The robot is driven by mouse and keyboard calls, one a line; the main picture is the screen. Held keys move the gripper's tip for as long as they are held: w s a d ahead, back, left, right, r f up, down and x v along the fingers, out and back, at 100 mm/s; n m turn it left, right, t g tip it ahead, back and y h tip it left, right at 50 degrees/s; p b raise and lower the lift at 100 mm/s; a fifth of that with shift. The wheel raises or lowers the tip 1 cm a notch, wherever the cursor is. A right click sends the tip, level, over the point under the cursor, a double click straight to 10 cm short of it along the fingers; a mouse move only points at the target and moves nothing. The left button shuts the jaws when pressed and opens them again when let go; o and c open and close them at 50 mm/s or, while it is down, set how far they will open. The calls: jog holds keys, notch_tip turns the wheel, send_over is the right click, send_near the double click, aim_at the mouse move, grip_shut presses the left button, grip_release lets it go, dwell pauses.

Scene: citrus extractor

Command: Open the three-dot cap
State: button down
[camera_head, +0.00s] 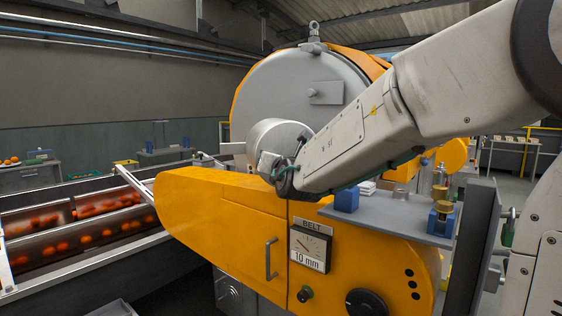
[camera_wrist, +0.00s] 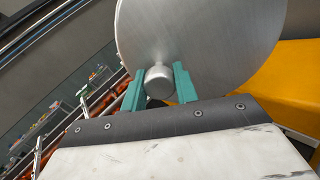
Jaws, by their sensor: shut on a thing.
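My gripper (camera_head: 282,172) reaches to the front of a short silver cylinder (camera_head: 276,136) below the large round grey drum face (camera_head: 305,90). In the wrist view its two teal fingers (camera_wrist: 159,72) stand either side of a small round metal knob (camera_wrist: 158,84) and are shut on it. The knob sits on a large smooth round metal disc (camera_wrist: 205,40), which looks like a cap. No dots show on this disc, so I cannot tell from it that it is the three-dot cap. My arm hides part of the cylinder's right side in the head view.
The yellow housing (camera_head: 215,205) lies just below, with a handle, a BELT gauge (camera_head: 309,249), a black knob and three black dots (camera_head: 413,283). A grey shelf (camera_head: 395,222) with small blocks stands right. A conveyor with oranges (camera_head: 85,237) runs left.

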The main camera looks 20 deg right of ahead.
jog(key=c, duration=1.1)
grip_release()
jog(key=shift+a, duration=0.15)
jog(key=shift+s+a, duration=0.15)
jog(key=shift+s, duration=1.15)
jog(key=shift+s+a, duration=0.2)
jog(key=shift+s, duration=1.1)
jog(key=shift+s+a, duration=0.15)
jog(key=shift+s, duration=1.15)
